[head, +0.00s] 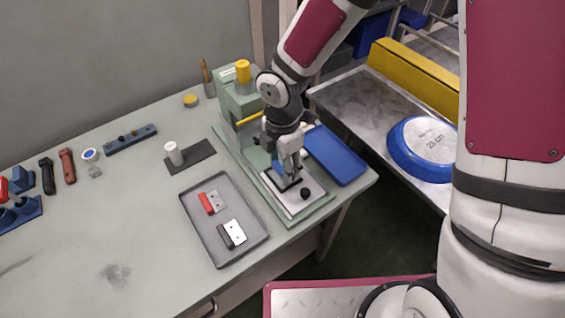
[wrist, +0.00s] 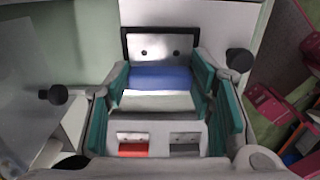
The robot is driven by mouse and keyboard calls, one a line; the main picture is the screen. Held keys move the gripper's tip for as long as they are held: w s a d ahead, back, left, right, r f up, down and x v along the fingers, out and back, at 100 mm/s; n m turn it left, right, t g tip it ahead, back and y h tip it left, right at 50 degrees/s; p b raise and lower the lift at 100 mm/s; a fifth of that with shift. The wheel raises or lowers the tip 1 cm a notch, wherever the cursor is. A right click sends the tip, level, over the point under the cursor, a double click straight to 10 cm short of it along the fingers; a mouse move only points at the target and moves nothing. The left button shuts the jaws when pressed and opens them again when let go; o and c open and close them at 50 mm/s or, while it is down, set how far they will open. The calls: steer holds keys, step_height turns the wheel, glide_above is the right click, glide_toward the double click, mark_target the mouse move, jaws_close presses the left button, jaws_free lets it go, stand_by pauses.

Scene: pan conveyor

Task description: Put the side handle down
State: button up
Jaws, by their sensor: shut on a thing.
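My gripper (head: 287,176) is low over the pale plate (head: 299,199) of the green press. In the wrist view its teal-padded fingers (wrist: 163,85) are shut on the blue side handle (wrist: 160,77). The handle's metal plate with two holes (wrist: 160,48) lies within a dark frame (wrist: 126,45). I cannot tell whether the handle rests on the surface there. In the head view the handle is mostly hidden by the fingers. A grey tray (head: 207,243) left of the press holds a red handle (head: 206,204) and a dark handle (head: 226,238), both with metal plates.
The green press (head: 232,98) stands behind my gripper, with a yellow lever (head: 248,119). A black knob (head: 305,193) is close to the fingers. A blue tray (head: 335,154) lies to the right. A blue pan (head: 400,160) sits on the conveyor. The front-left bench is clear.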

steer(key=shift+f+b, duration=0.35)
steer(key=shift+f, duration=0.3)
steer(key=o, duration=1.2)
steer(key=shift+c, duration=0.2)
step_height(320, 180, up, 13)
steer(key=p, duration=0.2)
steer(key=shift+r, duration=0.15)
steer(key=shift+d+r, duration=0.1)
